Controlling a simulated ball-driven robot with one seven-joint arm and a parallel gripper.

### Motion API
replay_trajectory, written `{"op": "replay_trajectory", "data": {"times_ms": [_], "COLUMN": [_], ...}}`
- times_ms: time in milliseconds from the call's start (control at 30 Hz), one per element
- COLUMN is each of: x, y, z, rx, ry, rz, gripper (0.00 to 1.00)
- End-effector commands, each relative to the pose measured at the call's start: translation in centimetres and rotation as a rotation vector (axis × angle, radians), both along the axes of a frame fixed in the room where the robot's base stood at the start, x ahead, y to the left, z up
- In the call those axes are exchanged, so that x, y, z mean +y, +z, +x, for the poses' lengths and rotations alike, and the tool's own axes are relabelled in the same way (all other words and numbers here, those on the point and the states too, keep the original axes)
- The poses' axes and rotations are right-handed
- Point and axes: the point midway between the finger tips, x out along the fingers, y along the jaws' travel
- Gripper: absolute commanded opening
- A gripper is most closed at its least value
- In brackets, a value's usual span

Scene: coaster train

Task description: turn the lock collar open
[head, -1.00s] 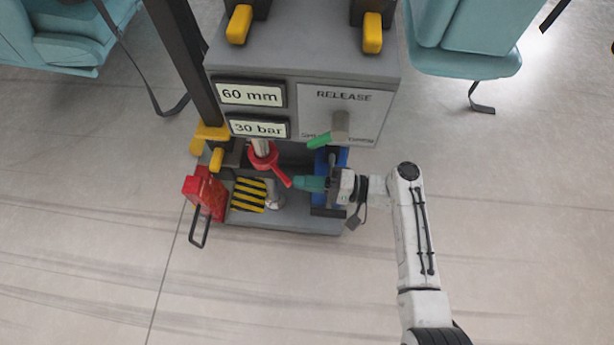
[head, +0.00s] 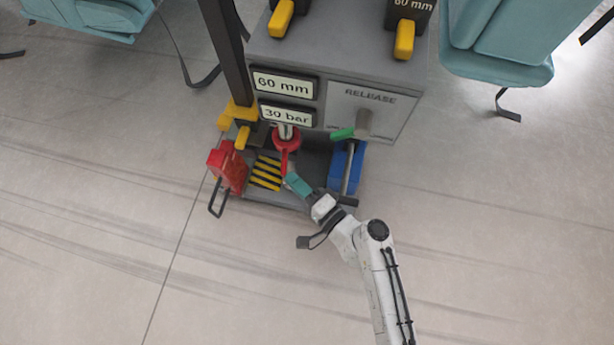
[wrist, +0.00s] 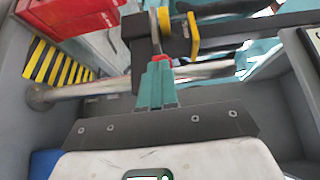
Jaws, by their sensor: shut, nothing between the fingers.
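The red lock collar (head: 287,142) sits around an upright metal rod (wrist: 95,89) below the display panel. Its red handle (head: 284,163) points almost straight down in the head view, toward the front of the cart. My gripper (head: 289,178) has teal fingers, shut with nothing between them. Its fingertips are at the end of the handle, touching it or very close. In the wrist view, the gripper (wrist: 158,68) points away from the camera, with a small patch of red just beyond the tips; most of the collar is hidden there.
A red block with a black loop (head: 227,167) stands left of the striped plate (head: 266,172). A blue block (head: 345,172) stands right of it. The grey panel with the green-tipped RELEASE lever (head: 343,133) overhangs the collar. Open floor lies in front.

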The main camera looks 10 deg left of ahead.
Motion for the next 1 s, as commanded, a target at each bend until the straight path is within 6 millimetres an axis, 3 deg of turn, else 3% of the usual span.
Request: {"op": "replay_trajectory", "data": {"times_ms": [400,1000], "x": [2.0,2.1], "y": [0.0,0.0], "z": [-0.6,-0.6], "rx": [-0.001,-0.001], "ry": [0.0,0.0], "rz": [0.0,-0.001], "gripper": [0.0,0.0]}}
